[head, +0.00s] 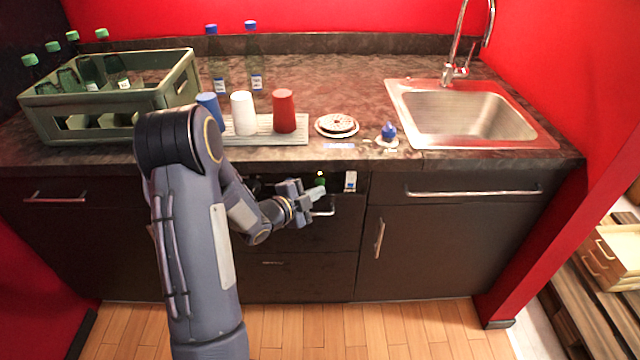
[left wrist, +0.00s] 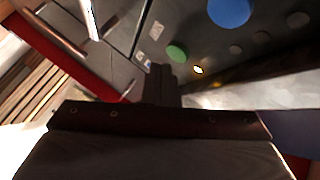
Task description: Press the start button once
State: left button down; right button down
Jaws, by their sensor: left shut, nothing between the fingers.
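A green round button (head: 320,182) sits on the dark front panel under the countertop, just beyond my left gripper's tips. It also shows in the left wrist view as a green disc (left wrist: 176,52). My left gripper (head: 316,191) is shut and empty, pointing at the panel. In the left wrist view its closed fingers (left wrist: 161,84) end just below and left of the green disc. I cannot tell whether they touch it. My right gripper is in neither view.
The wrist view shows a larger blue disc (left wrist: 229,11) and several small grey discs on the panel. A white label (head: 350,181) is right of the button. Above are a countertop with cups, a green bottle crate (head: 105,122) and a sink (head: 465,115). Drawer handles protrude nearby.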

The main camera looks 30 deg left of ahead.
pick_arm(q)
jog(key=s+d, duration=0.1)
jog(key=s+b, duration=0.1)
jog(key=s+d+b, duration=0.1)
jog(key=s, duration=0.1)
jog(key=shift+s+d, duration=0.1)
jog(key=shift+d, duration=0.2)
jog(key=shift+r, duration=0.1)
dwell(0.8)
jog(key=s+r+n+g+y+p, duration=0.45)
jog(key=s+r+n, duration=0.4)
jog(key=r, duration=0.35)
jog(key=s+d+r+n+g+h+p, duration=0.2)
jog(key=s+d, duration=0.3)
jog(key=s, duration=0.4)
jog(key=s+d+r+n+g+h+p, duration=0.2)
jog(key=s+d+n, duration=0.3)
jog(key=s, duration=0.4)
jog(key=shift+d+r+g+h, duration=0.2)
jog(key=shift+d+g+h, duration=0.25)
jog(key=shift+d, duration=0.35)
